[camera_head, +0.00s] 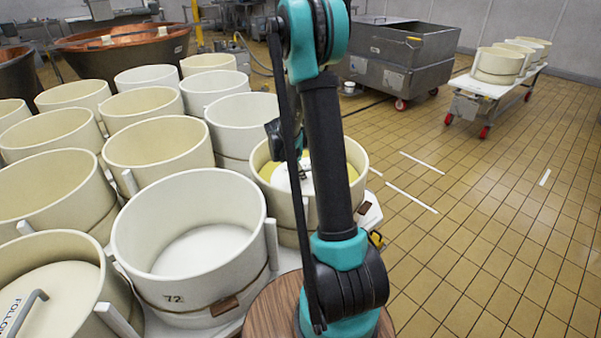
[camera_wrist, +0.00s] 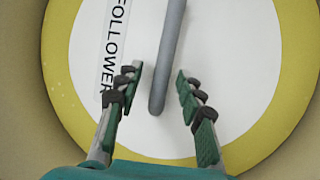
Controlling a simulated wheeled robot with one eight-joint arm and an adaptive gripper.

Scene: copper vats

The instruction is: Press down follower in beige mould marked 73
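In the wrist view a white round follower (camera_wrist: 235,50) labelled FOLLOWER fills the middle, with a ring of yellow (camera_wrist: 60,80) around it and a beige mould wall (camera_wrist: 20,120) outside. Its grey bar handle (camera_wrist: 167,55) runs lengthwise between the spread fingers of my gripper (camera_wrist: 157,76). Gaps show on both sides of the handle; my gripper is open and holds nothing. In the head view the beige mould (camera_head: 283,208) stands behind my arm, with the white follower (camera_head: 282,180) inside. My arm hides much of it, and no number 73 is readable.
A mould marked 72 (camera_head: 190,230) stands in front, left of my arm. Another mould (camera_head: 60,255) at lower left holds a follower with a handle. Several empty moulds crowd the left. A grey tub cart (camera_head: 400,55) and a mould trolley (camera_head: 490,88) stand behind; the tiled floor at right is open.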

